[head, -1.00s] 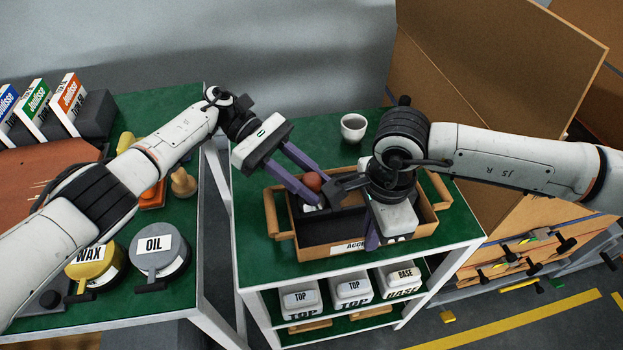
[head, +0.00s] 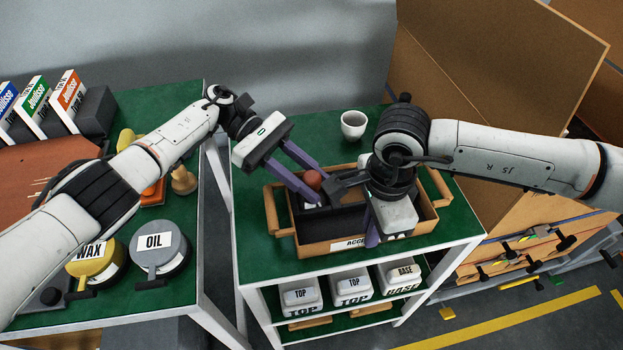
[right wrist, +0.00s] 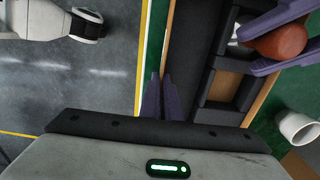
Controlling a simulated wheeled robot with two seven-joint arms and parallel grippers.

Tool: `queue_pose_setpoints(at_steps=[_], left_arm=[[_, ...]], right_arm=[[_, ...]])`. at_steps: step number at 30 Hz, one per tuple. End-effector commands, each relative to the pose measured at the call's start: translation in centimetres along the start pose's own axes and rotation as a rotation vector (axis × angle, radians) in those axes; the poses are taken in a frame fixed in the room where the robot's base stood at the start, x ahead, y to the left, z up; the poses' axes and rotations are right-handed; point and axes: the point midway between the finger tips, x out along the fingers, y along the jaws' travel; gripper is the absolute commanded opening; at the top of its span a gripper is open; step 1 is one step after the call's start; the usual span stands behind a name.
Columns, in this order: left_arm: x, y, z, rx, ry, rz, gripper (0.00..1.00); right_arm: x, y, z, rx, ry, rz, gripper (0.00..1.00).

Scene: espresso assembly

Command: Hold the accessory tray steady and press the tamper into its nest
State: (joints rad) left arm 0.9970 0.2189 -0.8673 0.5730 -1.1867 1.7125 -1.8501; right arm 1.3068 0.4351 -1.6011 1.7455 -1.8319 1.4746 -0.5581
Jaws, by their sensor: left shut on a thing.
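The accessory tray (head: 322,249), a wooden box with side handles and dark inserts, stands on the green top of the right-hand cart. My left gripper (head: 316,191) is shut on the tamper (head: 313,179), whose round red-brown knob shows between the purple fingers, over the tray's left part. The tamper also shows in the right wrist view (right wrist: 281,42); its base and the nest are mostly hidden. My right gripper (right wrist: 161,98) is at the tray's front wall, its fingers close together with the thin wall edge running between them. In the head view one finger shows outside that wall.
A white cup (head: 353,125) stands behind the tray. Boxes marked TOP and BASE sit on the shelf below. Wax (head: 97,262) and oil (head: 160,250) tins stand on the left bench, across a gap.

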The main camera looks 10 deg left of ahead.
Motion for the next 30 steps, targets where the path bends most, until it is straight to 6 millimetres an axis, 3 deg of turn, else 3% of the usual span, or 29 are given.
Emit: queue_pose_setpoints(at_steps=[13, 14, 17, 26, 30], left_arm=[[-0.03, 0.04, 0.14, 0.002, -0.002, 0.0, 0.0], [-0.03, 0.04, 0.14, 0.002, -0.002, 0.0, 0.32], [-0.03, 0.04, 0.12, 0.002, -0.002, 0.0, 0.49], [-0.02, -0.03, -0.01, -0.001, 0.001, 0.0, 0.5], [-0.39, 0.03, 0.82, 0.003, 0.001, 0.001, 0.5]], right_arm=[[-0.04, -0.02, 0.01, 0.0, 0.0, -0.001, 0.0], [-0.04, -0.03, 0.01, 0.0, 0.0, -0.001, 0.0], [-0.05, -0.02, 0.01, 0.0, 0.0, -0.001, 0.0], [-0.04, -0.03, 0.01, 0.0, 0.0, -0.001, 0.0], [-0.05, -0.03, 0.01, 0.0, 0.0, -0.001, 0.0]])
